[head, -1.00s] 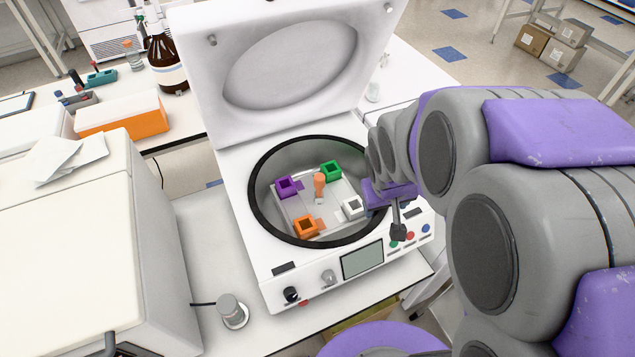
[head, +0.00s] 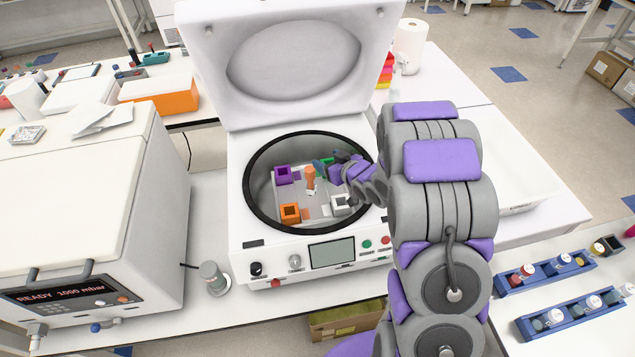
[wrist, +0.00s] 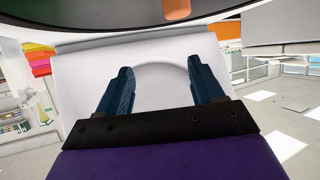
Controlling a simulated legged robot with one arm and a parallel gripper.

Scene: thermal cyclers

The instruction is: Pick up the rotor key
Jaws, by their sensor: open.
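The rotor key (head: 310,178) stands upright with its orange handle at the middle of the rotor, inside the open centrifuge (head: 249,205). My gripper (head: 322,166) reaches into the bowl from the right, just behind and right of the key's handle. Its fingers (wrist: 158,66) are spread with nothing between them in the wrist view. That view is upside down; a rounded orange piece (wrist: 176,8), likely the key's handle, shows at its top edge, outside the fingers. Purple (head: 283,175), orange (head: 290,213) and white (head: 341,204) buckets sit around the key. A green bucket (head: 327,161) is partly hidden by my gripper.
The raised lid (head: 295,65) stands behind the bowl. The bowl's black rim (head: 251,205) surrounds the work space, close to my arm. A vacuum oven (head: 85,240) stands at left. Blue racks of vials (head: 570,318) lie at right.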

